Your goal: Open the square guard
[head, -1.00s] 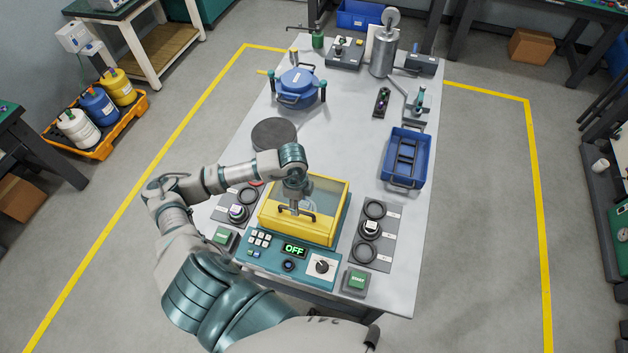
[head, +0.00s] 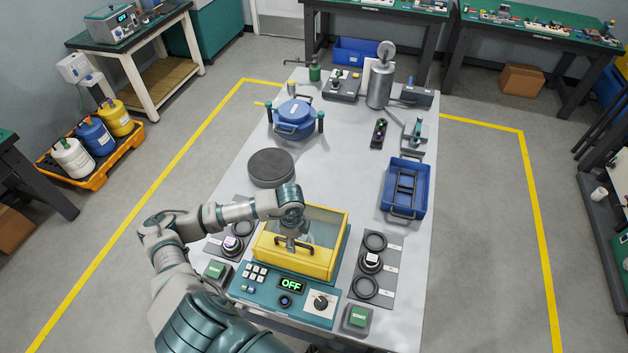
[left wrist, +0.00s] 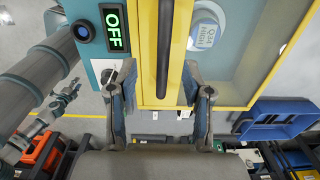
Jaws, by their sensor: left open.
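The square guard (head: 322,262) is a yellow frame with a clear top, on the teal tester at the near end of the table. It looks closed. Its dark bar handle (head: 307,252) is on the front face; in the left wrist view the handle (left wrist: 163,45) runs up the middle. My left gripper (head: 292,243) is at the handle. In the left wrist view, my left gripper (left wrist: 161,90) is open, with one finger on each side of the handle's line and no visible grip. A grey gripper, apparently my right one (left wrist: 66,95), shows small at the left there; its jaw state is unclear.
The teal control panel (head: 262,290) in front shows a green OFF display (head: 291,285). A ring board (head: 375,264) lies to the right, with a green START button (head: 358,317) near it. A dark round plate (head: 271,168) and a blue tray (head: 405,188) lie farther back.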

